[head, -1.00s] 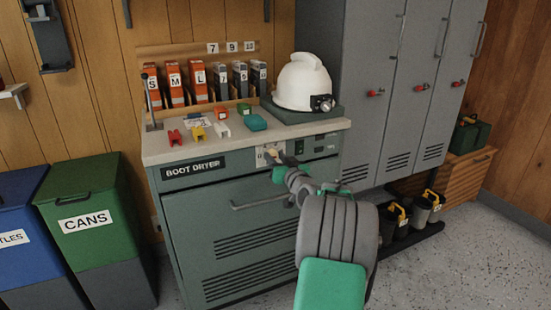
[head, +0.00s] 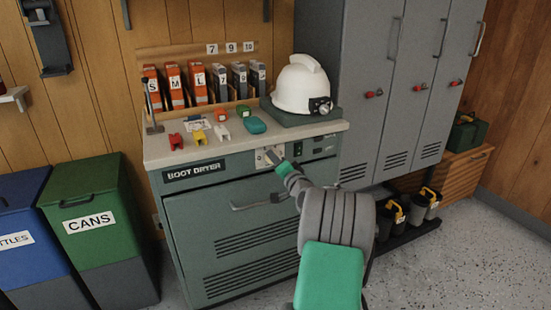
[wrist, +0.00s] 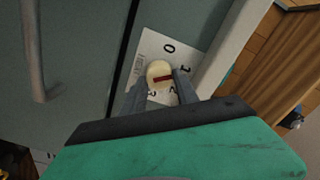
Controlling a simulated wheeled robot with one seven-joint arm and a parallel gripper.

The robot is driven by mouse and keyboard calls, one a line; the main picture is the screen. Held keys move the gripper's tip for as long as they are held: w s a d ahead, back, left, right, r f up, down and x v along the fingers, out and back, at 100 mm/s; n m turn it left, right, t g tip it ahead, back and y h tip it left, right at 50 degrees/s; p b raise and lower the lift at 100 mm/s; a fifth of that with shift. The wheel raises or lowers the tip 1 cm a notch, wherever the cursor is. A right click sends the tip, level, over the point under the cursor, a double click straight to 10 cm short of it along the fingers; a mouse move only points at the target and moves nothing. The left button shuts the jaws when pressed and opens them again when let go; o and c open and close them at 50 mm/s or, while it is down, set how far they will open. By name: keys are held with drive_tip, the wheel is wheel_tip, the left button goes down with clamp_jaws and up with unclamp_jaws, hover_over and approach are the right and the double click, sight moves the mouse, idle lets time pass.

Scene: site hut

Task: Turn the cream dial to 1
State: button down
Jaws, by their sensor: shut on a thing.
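The cream dial (wrist: 158,72) sits on a white plate (wrist: 150,48) on the front of the boot dryer (head: 240,222). In the wrist view the plate has 0 (wrist: 169,47), 1 (wrist: 182,68), and partly covered 2 and 3 marks around the dial. A dark red pointer mark on the dial points right, toward the side between 1 and 2; its exact setting is hard to tell. My gripper (wrist: 160,88) is shut on the dial, one finger on each side. In the head view my gripper (head: 272,157) reaches the plate and hides most of the dial.
The dryer's bar handle (head: 258,203) sticks out below the dial. A white helmet (head: 300,85) and small coloured items stand on the dryer top. Bins (head: 95,222) stand left, grey lockers (head: 365,120) right. Floor at the right front is clear.

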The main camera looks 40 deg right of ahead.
drive_tip(key=shift+m, duration=0.4)
drive_tip(key=c, duration=0.9)
unclamp_jaws()
drive_tip(key=shift+c, duration=0.2)
drive_tip(key=p+v, duration=0.1)
drive_tip(key=v, duration=0.6)
drive_tip(key=shift+s, duration=0.4)
drive_tip(key=shift+a, duration=0.15)
